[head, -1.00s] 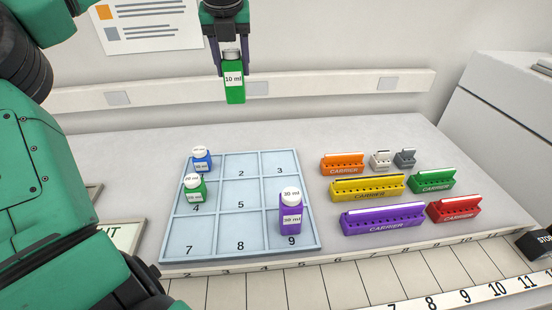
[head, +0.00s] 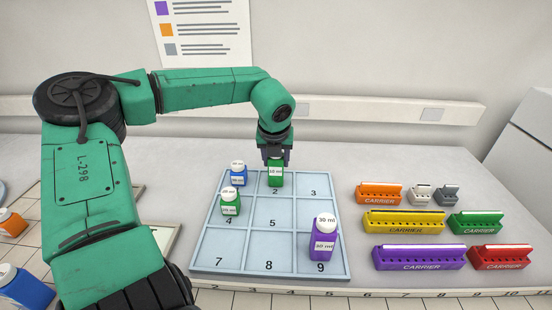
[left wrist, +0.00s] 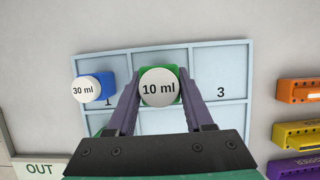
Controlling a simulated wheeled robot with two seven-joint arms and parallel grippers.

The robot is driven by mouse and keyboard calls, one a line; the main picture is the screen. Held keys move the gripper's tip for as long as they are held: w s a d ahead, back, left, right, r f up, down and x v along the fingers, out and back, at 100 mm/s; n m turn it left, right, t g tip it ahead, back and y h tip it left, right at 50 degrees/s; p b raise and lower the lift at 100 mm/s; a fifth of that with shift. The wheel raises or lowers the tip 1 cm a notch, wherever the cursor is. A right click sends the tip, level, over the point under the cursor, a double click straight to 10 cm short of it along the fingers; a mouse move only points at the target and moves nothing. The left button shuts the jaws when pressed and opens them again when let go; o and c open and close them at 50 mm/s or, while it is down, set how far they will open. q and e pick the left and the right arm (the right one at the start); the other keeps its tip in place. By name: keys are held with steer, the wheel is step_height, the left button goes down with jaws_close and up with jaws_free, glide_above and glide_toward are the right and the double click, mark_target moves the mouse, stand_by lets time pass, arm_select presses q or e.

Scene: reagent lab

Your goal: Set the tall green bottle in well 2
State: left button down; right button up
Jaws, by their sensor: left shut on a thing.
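The tall green bottle (head: 275,175), labelled 10 ml, is upright between the fingers of my left gripper (head: 274,160). It is at well 2 (head: 288,189) of the pale blue tray (head: 268,248); its base looks at or just above the well floor, and I cannot tell if it touches. In the left wrist view the bottle's white 10 ml cap (left wrist: 158,88) shows between the two fingers of my left gripper (left wrist: 160,98), which are shut on it. My right gripper is out of view.
A blue bottle (head: 238,176) stands in well 1, close left of well 2. A short green bottle (head: 230,207) is in well 4 and a purple bottle (head: 323,245) in well 9. Wells 3 and 5 are clear. Several coloured carriers, such as the yellow one (head: 403,223), stand right.

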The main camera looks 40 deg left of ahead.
arm_select(q)
steer(key=shift+f+b, duration=0.15)
steer(key=shift+b, duration=0.15)
steer(key=shift+c, duration=1.4)
jaws_free()
steer(key=shift+r+p, duration=0.4)
steer(key=b+v, duration=0.1)
steer(key=v, duration=1)
steer(key=shift+r+b, duration=0.3)
steer(key=shift+b, duration=0.1)
steer(key=shift+s+d, duration=0.1)
